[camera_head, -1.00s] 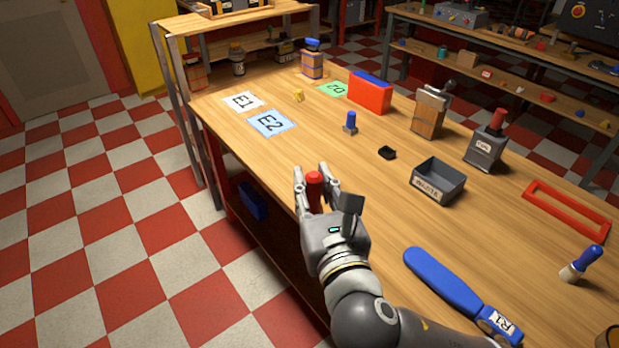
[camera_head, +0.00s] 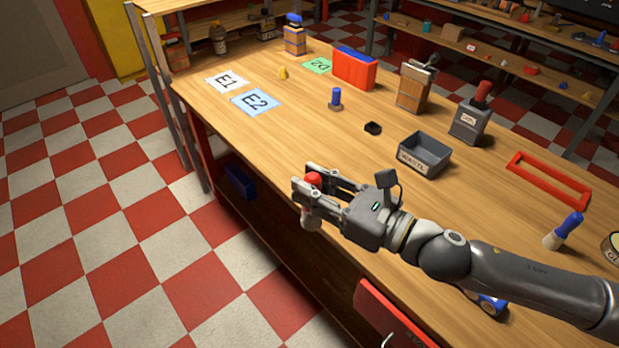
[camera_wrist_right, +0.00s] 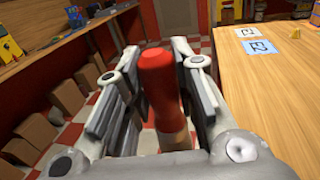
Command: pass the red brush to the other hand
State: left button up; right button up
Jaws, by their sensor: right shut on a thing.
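My left gripper is in neither view.
Cards E1 (camera_head: 228,81) and E2 (camera_head: 256,102) lie at the far left. Open checkered floor (camera_head: 110,230) is left of the bench.

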jog(key=n+g+y, duration=0.1)
jog(key=f+n+g+y, duration=0.1)
jog(key=g, duration=0.1)
jog(key=d+f+n+g, duration=0.1)
jog(key=shift+s+d+f+n+g+y, duration=0.1)
jog(key=shift+s+n+g+y, duration=0.15)
jog(key=shift+n+g+y, duration=0.15)
jog(key=shift+s+d+f+n+g+y, duration=0.15)
jog(key=shift+f+n+g, duration=0.15)
jog(key=shift+n+g, duration=0.4)
jog(key=shift+s+d+f+n+g+y, duration=0.1)
jog(key=shift+f+n+g+y, duration=0.2)
jog(key=shift+g, duration=0.65)
jog(key=shift+s+d+f+n+g+y, duration=0.15)
jog(key=shift+f+n+g, duration=0.15)
jog(key=shift+n+g, duration=0.45)
notch_tip(320, 180, down, 6)
jog(key=s+a+m+t+h, duration=0.2)
jog(key=a+m+t+h, duration=0.1)
jog(key=m+t, duration=0.5)
jog(key=s+d+m+t+h, duration=0.2)
jog(key=d+m+t+h, duration=0.2)
jog(key=d+h, duration=0.3)
jog(key=s+d+r+m+t+h, duration=0.1)
jog(key=s+d+m+t+h, duration=0.2)
jog(key=d+h, duration=0.5)
jog(key=shift+d+m+t, duration=0.8)
jog(key=shift+d+m, duration=0.25)
jog(key=shift+m, duration=0.2)
